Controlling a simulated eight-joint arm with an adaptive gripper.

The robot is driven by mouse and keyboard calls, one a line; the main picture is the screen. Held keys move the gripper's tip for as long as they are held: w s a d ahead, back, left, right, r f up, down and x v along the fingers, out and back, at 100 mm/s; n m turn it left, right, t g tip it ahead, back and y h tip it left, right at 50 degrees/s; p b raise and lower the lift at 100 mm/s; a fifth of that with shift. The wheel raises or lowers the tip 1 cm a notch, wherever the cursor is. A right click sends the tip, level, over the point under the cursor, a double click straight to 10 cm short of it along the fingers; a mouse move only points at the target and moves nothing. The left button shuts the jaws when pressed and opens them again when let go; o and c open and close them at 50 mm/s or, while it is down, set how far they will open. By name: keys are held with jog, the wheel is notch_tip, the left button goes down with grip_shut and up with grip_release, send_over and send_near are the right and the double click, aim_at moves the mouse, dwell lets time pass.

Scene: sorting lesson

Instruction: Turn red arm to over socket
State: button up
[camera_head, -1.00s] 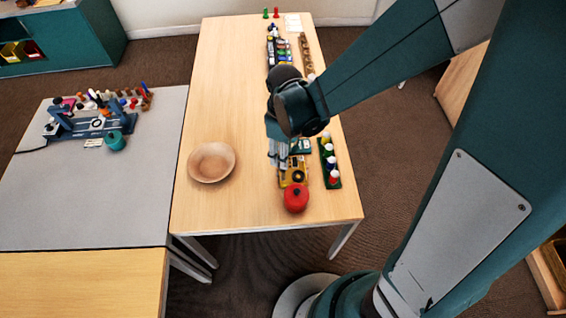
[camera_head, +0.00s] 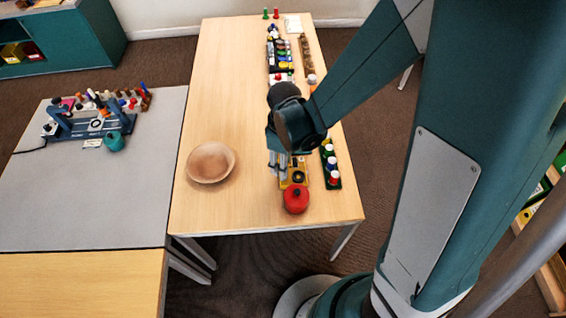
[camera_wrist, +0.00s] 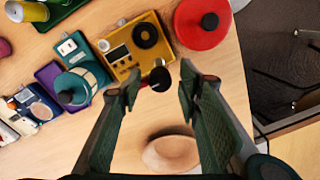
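A yellow box device (camera_wrist: 132,48) with a dark round dial lies on the table in the wrist view. It also shows in the head view (camera_head: 293,177), partly hidden by my gripper. A black ball knob (camera_wrist: 160,78) stands off its near edge, with a small reddish bit beside it; I cannot tell whether this is the red arm. The socket cannot be made out for certain. My gripper (camera_wrist: 157,81) is open, with the black knob in the gap between its fingertips in the picture; I cannot tell if they touch it. The gripper (camera_head: 278,165) is above the device.
A red lidded pot (camera_head: 296,200) stands at the device's near side. A wooden bowl (camera_head: 210,163) is left, with clear table around it. A green rack of coloured pegs (camera_head: 330,165) is right. A teal device (camera_wrist: 75,70) adjoins the yellow one.

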jog(key=c, duration=0.9)
jog(key=shift+m, duration=0.4)
jog(key=m+b, duration=0.1)
jog(key=m, duration=0.1)
jog(key=shift+f+m, duration=0.1)
jog(key=shift+m, duration=0.2)
jog(key=m+b, duration=0.1)
jog(key=m, duration=0.2)
jog(key=shift+b, duration=0.35)
jog(key=m+b, duration=0.1)
jog(key=m, duration=0.5)
jog(key=m+b, duration=0.1)
jog(key=m, duration=0.4)
jog(key=shift+m, duration=0.3)
